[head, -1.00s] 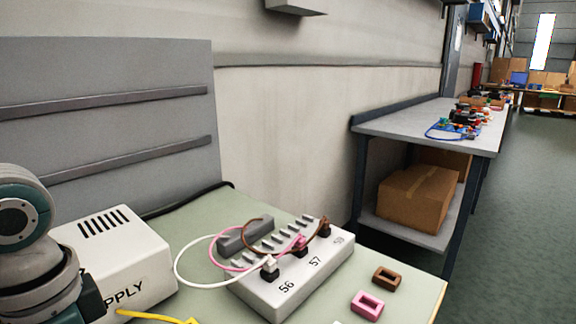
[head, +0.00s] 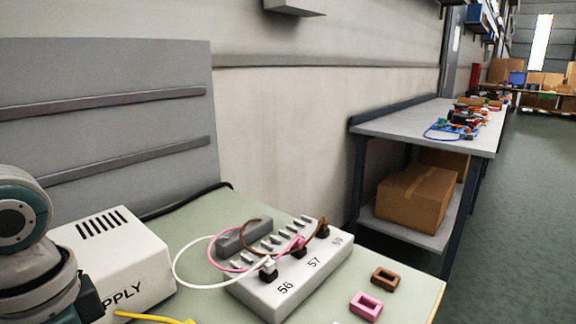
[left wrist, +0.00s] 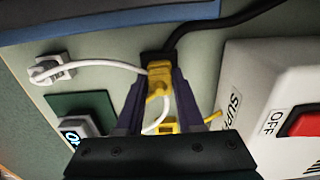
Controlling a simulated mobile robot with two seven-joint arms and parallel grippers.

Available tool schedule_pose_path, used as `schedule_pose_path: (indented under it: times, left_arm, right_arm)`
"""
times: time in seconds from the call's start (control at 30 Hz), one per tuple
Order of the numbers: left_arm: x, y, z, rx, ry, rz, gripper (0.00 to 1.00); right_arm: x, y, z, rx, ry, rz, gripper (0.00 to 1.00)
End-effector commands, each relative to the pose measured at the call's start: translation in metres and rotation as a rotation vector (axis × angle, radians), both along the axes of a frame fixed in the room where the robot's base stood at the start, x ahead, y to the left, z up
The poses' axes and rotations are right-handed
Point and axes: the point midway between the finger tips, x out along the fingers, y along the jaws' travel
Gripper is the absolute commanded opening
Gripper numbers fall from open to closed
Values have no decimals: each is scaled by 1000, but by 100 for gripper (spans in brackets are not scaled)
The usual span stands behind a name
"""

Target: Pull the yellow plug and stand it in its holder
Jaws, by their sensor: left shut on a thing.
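The yellow plug (left wrist: 157,78) is between the fingers of my left gripper (left wrist: 158,92) in the left wrist view, and the gripper is shut on it. A dark block and a black cable show right beyond the plug; I cannot tell whether they touch it. A second yellow piece (left wrist: 170,126) and a yellow cable (left wrist: 213,117) show lower, partly hidden by the gripper; I cannot tell whether that piece is the holder. In the head view, a yellow cable (head: 140,316) shows at the bottom edge. My right gripper is not in view.
The white supply box (head: 125,262) stands beside my left arm. A numbered socket block (head: 290,285) holds white, pink and brown plugs.

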Motion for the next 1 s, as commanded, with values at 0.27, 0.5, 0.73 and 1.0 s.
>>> schedule_pose_path:
  times: [0.27,0.5,0.73,1.0]
  left_arm:
    - [0,0,0,-1,0,0,0]
    - [0,0,0,-1,0,0,49]
    - [0,0,0,-1,-1,0,75]
    - [0,0,0,0,0,0,100]
  right_arm:
    - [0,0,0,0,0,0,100]
    - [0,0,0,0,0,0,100]
    - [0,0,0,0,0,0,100]
    - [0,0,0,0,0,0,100]
